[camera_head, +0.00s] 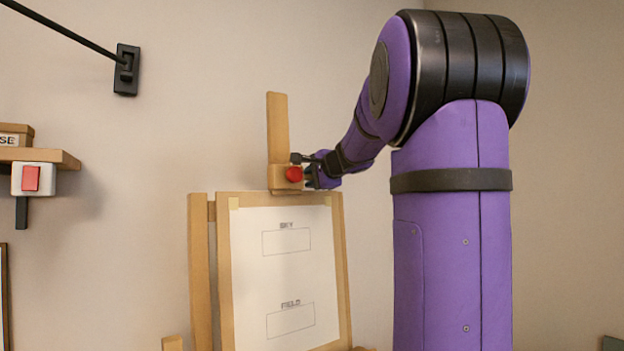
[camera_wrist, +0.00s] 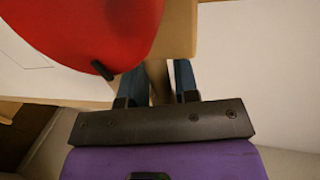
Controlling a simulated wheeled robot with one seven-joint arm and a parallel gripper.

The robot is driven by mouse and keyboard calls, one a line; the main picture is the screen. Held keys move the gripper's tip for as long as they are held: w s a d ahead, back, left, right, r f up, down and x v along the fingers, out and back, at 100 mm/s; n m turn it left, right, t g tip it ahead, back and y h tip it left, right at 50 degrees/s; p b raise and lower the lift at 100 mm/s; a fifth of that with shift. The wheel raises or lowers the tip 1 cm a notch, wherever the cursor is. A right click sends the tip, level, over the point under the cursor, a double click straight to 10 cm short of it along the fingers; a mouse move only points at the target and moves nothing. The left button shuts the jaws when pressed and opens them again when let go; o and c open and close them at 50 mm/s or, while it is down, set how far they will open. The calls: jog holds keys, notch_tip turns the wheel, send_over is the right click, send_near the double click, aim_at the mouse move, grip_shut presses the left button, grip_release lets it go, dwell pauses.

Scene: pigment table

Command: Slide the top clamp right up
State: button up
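The easel's wooden mast (camera_head: 278,125) rises above the drawing board. The top clamp (camera_head: 283,183) is a small wooden block with a red knob (camera_head: 294,174), low on the mast at the board's top edge. My gripper (camera_head: 306,168) is at the clamp's right side, its dark fingers close around the knob area. In the wrist view the red knob (camera_wrist: 85,28) is large at the upper left and partly covers the left finger. My gripper (camera_wrist: 158,80) has its fingers apart there, with brown wood between them. I cannot tell whether they press on it.
A sheet (camera_head: 285,265) marked SKY and FIELD covers the board. The mast above the clamp is clear. A wall shelf (camera_head: 55,158) with a red switch (camera_head: 31,178) is at the left. A black rod (camera_head: 60,28) reaches from a wall bracket at the upper left.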

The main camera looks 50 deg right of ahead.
jog(key=shift+c, duration=0.4)
grip_shut()
jog(key=shift+w+r, duration=0.2)
jog(key=shift+r, duration=1.3)
jog(key=shift+w+r, duration=0.15)
jog(key=shift+r, duration=1.3)
jog(key=shift+d, duration=0.1)
jog(key=shift+o, duration=0.4)
grip_release()
jog(key=shift+s, duration=0.15)
jog(key=v, duration=1)
jog(key=shift+s, duration=0.25)
